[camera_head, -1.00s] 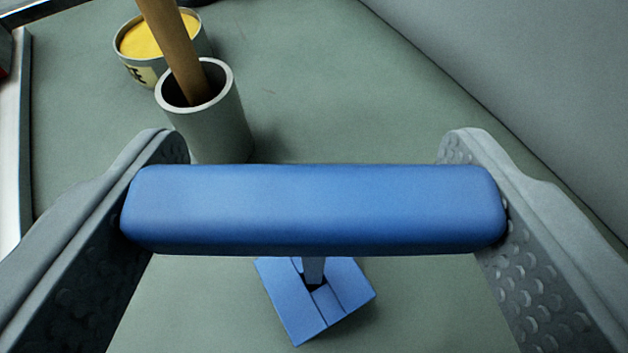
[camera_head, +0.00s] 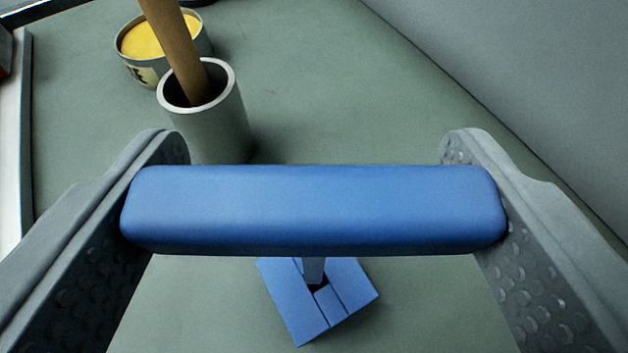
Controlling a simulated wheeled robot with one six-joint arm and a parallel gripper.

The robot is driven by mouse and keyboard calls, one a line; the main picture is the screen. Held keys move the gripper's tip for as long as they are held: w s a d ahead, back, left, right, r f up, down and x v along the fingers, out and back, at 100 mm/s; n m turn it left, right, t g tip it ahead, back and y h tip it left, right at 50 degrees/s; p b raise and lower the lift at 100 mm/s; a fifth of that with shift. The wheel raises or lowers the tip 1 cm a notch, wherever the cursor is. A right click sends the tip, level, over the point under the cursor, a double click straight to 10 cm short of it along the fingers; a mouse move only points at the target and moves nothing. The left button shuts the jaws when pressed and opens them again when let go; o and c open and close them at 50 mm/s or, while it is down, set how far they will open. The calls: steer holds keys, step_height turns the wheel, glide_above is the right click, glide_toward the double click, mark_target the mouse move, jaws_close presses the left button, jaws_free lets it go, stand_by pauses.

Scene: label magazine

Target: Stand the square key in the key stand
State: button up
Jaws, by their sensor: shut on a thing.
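The square key (camera_head: 313,208) has a wide blue handle that lies level between the two fingers of my gripper (camera_head: 313,205). My gripper is shut on the handle, one finger at each end. A narrow shank shows below the handle and points down at the blue key stand (camera_head: 345,283). The key stand is a square block on the green surface, turned at an angle, with a dark opening near the shank's lower end. The handle hides the stand's far part. I cannot tell whether the shank's tip is in the opening or above it.
A grey cup (camera_head: 215,120) with a wooden stick (camera_head: 178,50) in it stands behind the handle, to the left. A tin with a yellow top (camera_head: 145,38) stands behind it. A grey wall (camera_head: 530,80) rises at the right. The green surface (camera_head: 330,90) is clear at the back middle.

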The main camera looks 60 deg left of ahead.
steer(key=shift+f, duration=0.3)
steer(key=shift+r, duration=0.3)
stand_by(0.6)
steer(key=shift+w+d, duration=0.1)
steer(key=shift+f, duration=0.3)
stand_by(1.1)
steer(key=shift+r, duration=0.3)
